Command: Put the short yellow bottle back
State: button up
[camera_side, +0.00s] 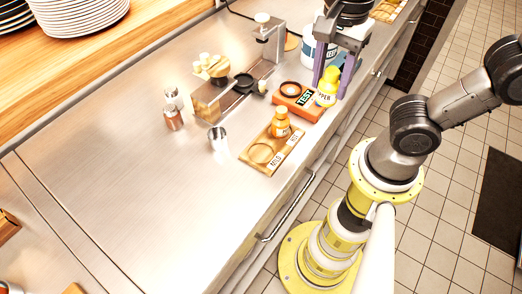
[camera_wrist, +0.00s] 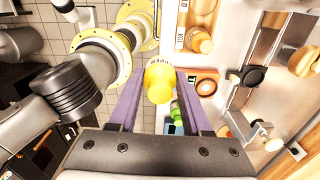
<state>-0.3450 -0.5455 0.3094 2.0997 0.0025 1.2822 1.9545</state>
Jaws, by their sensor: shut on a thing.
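My gripper (camera_side: 329,82) has its purple fingers shut on the short yellow bottle (camera_side: 327,92), held upright near the counter's front edge, by the right end of the orange TEST board (camera_side: 281,101). In the wrist view the yellow bottle (camera_wrist: 159,84) sits between the fingertips. The TEST board has a round ring mark and a dark label. A wooden board (camera_side: 251,157) with two white labels lies nearer the camera. An orange bottle (camera_side: 280,123) stands on its far end; the round spot at its near end is empty. The gap under the yellow bottle is hard to judge.
A white tub (camera_side: 309,50) is behind my gripper. A green item (camera_wrist: 177,112) shows in the wrist view.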

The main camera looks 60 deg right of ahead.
jog(key=w+a+f, duration=0.2)
jog(key=a+f, duration=0.1)
jog(key=w+a+f+n, duration=0.1)
jog(key=w+a+f, duration=0.1)
jog(key=w+a, duration=0.1)
jog(key=w+a+f+n, duration=0.1)
jog(key=w+a+f, duration=0.1)
jog(key=a+f, duration=0.1)
jog(key=shift+w+a+f, duration=0.15)
jog(key=shift+w+f, duration=0.1)
jog(key=shift+f, duration=0.1)
jog(key=shift+w+a+f, duration=0.1)
jog(key=shift+w+f, duration=0.05)
jog(key=shift+f, duration=0.85)
jog(key=shift+w+a+f, duration=0.1)
jog(key=shift+w+f, duration=0.05)
jog(key=shift+f, duration=0.85)
jog(key=shift+f, duration=0.15)
jog(key=o, duration=1.1)
